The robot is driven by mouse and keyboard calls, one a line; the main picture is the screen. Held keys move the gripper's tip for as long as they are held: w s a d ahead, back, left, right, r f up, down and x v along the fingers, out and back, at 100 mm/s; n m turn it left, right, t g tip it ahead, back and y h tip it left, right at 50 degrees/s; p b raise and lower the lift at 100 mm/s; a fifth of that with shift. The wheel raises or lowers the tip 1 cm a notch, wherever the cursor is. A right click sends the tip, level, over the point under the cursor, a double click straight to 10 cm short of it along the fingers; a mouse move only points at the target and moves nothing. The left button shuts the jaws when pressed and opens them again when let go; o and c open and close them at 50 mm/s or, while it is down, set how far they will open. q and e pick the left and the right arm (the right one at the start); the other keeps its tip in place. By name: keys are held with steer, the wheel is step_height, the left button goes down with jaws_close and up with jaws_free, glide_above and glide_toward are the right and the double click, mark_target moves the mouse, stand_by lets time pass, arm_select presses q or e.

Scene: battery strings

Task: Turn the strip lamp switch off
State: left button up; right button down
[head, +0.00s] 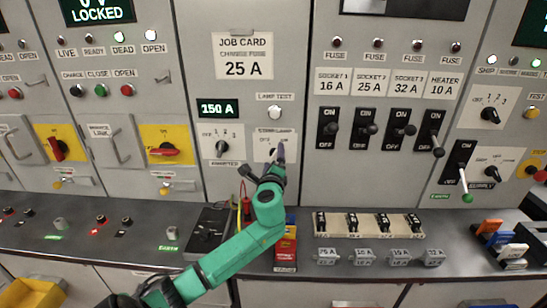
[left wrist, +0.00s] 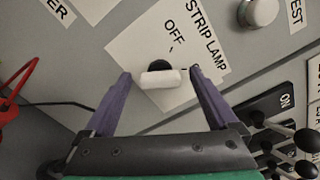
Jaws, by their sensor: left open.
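The strip lamp switch is a white-tipped knob (left wrist: 160,78) with a dark base on a pale plate marked STRIP LAMP and OFF, in the left wrist view. In the head view its plate (head: 262,142) is on the panel below the lamp test button, and the arm partly hides it. My left gripper (left wrist: 160,88) is open, its two purple fingers on either side of the knob with gaps showing. In the head view my left gripper (head: 279,153) is at the switch plate. My right gripper is in neither view.
The lamp test button (head: 274,112) is just above. The ammeter selector (head: 221,147) is to the left, and black lever switches (head: 327,129) are to the right. A red lead (left wrist: 18,95) hangs at the left of the wrist view. The counter (head: 130,232) runs below the panel.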

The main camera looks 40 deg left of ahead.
arm_select(q)
steer(key=c, duration=1.4)
steer(key=shift+o, duration=0.2)
steer(key=shift+f, duration=0.1)
steer(key=shift+f+n+b, duration=0.15)
steer(key=shift+n+b, duration=1.7)
steer(key=shift+n, duration=1.15)
steer(key=shift+f+n+b, duration=0.1)
steer(key=shift+n+b, duration=1.7)
steer(key=shift+n, duration=1.2)
